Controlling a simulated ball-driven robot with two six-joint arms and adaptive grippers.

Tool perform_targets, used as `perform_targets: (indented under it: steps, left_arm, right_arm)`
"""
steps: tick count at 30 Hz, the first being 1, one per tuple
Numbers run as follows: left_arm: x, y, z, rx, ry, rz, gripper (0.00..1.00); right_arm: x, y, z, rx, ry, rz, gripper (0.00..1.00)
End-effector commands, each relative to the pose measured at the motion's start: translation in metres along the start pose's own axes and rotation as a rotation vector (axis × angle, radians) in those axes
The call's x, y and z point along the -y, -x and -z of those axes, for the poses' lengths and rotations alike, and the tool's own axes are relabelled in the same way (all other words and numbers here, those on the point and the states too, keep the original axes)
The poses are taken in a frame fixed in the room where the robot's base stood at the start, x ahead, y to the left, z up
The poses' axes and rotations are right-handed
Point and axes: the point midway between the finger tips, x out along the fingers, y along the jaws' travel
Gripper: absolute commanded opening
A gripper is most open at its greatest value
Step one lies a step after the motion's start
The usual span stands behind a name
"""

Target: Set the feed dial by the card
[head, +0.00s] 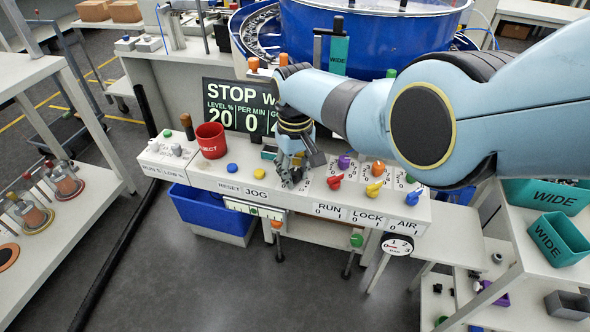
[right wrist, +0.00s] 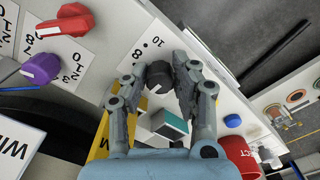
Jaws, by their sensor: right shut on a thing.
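The feed dial appears to be the black knob (right wrist: 158,76) on a white scale plate (right wrist: 146,42), where 8 and 10 can be read in the right wrist view. My right gripper (right wrist: 159,84) has its two fingers on either side of this knob and is shut on it. The knob's exact setting cannot be read. I cannot make out a card with a setting on it. My left gripper is not in view.
Purple (head: 344,161) and red (head: 334,182) knobs sit just right of my right gripper. A red bin (head: 210,140) stands on the console's left. The display (head: 235,108) reads STOP, level 20, per min 0; my arm covers part.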

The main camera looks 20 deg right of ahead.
Motion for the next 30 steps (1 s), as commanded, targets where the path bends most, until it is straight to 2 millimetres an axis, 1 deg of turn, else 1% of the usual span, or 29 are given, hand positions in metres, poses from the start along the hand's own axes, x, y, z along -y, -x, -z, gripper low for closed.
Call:
perform_targets:
  steps: [16, 17, 21, 22, 30]
  left_arm:
    - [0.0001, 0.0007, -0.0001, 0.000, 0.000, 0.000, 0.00]
    - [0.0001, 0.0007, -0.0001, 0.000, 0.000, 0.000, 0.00]
    - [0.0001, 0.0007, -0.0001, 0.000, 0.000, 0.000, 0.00]
    - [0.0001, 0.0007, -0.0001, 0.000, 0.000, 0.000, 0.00]
    - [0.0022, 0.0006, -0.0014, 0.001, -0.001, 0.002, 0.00]
  right_arm:
    - [-0.0002, 0.0012, 0.0016, -0.004, 0.027, 0.000, 0.00]
    - [-0.0002, 0.0012, 0.0016, -0.004, 0.027, 0.000, 0.28]
    - [-0.0001, 0.0010, 0.0013, -0.003, 0.027, 0.000, 0.46]
    - [-0.0001, 0.0009, 0.0011, -0.003, 0.027, 0.000, 0.49]
    - [0.0001, 0.0009, 0.0006, -0.002, 0.027, 0.000, 0.49]
